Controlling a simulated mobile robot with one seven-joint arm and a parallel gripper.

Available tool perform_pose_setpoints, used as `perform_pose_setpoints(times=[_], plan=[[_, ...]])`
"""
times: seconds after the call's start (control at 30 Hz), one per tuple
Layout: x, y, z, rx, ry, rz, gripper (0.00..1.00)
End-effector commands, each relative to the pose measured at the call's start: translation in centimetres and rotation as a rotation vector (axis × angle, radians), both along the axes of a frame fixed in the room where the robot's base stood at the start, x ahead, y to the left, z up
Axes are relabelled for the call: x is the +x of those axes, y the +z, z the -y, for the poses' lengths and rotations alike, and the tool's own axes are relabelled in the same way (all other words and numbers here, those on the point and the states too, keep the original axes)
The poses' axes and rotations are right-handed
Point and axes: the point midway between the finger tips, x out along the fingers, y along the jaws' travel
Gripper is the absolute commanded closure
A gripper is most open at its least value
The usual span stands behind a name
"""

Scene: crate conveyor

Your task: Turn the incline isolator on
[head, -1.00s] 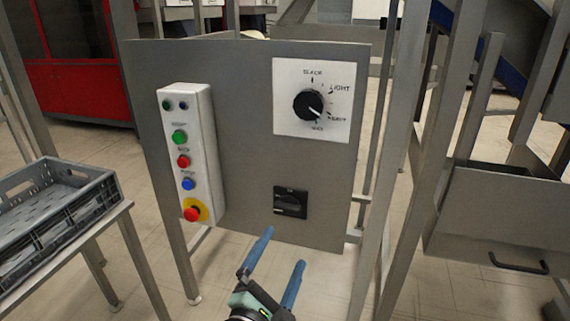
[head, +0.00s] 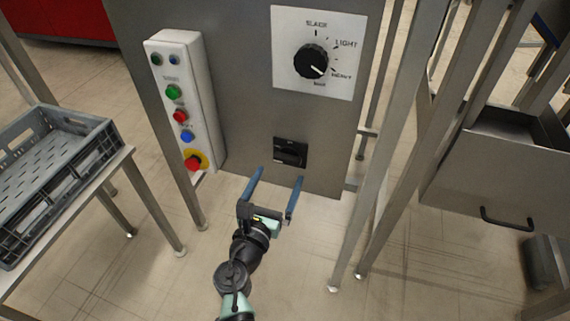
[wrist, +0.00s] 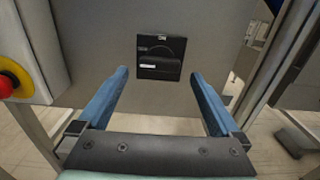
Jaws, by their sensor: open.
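The isolator (head: 290,152) is a small black rotary switch low on the grey panel, below the white dial plate. In the wrist view the isolator (wrist: 160,57) sits ahead, between and beyond my fingertips, with a label at its top that seems to read "ON". Its handle looks roughly level. My gripper (head: 278,177) has two blue fingers, spread apart and empty, just below and in front of the isolator. The gripper (wrist: 160,75) also shows from behind in the wrist view, with no contact visible.
A white button box (head: 181,100) with coloured buttons and a red emergency stop is left of the isolator. A black dial (head: 310,61) is above. A grey crate (head: 62,190) stands on a table at left. Metal legs (head: 385,150) stand at right.

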Motion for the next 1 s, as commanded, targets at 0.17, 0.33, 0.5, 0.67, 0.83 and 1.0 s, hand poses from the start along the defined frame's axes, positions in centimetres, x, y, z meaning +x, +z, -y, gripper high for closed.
perform_pose_setpoints(times=[0.17, 0.33, 0.5, 0.67, 0.83, 1.0], plan=[[3.1, -0.1, 1.0, 0.0, -0.001, 0.002, 0.0], [4.7, -0.1, 1.6, 0.002, -0.002, 0.001, 0.0], [5.3, 0.0, 1.8, 0.003, -0.001, 0.001, 0.0], [5.4, 0.0, 1.8, 0.003, -0.001, 0.0, 0.0], [5.4, 0.0, 1.8, 0.003, -0.001, 0.001, 0.14], [5.3, 0.0, 1.8, 0.003, -0.001, 0.001, 0.45]])
